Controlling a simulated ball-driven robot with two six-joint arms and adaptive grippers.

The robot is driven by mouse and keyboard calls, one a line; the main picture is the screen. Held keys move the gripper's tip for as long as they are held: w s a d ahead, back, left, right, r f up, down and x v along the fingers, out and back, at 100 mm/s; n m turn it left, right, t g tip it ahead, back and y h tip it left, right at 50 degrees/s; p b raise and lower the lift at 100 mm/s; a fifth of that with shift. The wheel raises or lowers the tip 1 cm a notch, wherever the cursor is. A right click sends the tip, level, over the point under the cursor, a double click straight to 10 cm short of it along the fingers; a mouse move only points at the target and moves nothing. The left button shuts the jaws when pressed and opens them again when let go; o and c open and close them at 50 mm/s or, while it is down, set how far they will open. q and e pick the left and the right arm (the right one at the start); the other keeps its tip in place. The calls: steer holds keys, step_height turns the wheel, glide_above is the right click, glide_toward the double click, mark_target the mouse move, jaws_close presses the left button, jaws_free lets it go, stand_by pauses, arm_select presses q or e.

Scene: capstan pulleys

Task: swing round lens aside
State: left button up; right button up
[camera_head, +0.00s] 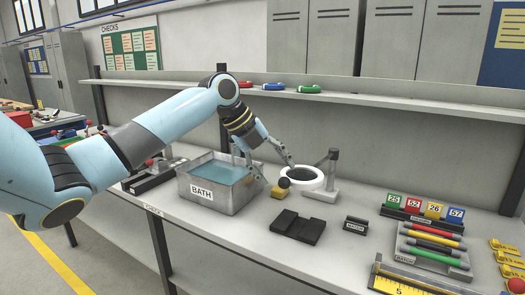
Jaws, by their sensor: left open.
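The round lens (319,179) is a white ring with a pale middle, held by a grey upright post on a small base (333,165) on the bench. A dark round knob (284,182) shows at the ring's left side. My left gripper (274,170) is open, with its fingers pointing down between the bath and the lens. One finger is close to the ring's upper left edge; I cannot tell whether it touches. Nothing shows between the fingers. My right gripper is not in view.
A metal tray of blue liquid marked BATH (208,206) stands left of the lens. Numbered tags (413,206) and coloured rods (432,243) are to the right. A shelf (390,99) runs behind.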

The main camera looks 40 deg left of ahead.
mark_target(281, 179)
arm_select(q)
steer(key=shift+x, duration=2.4)
jaws_close()
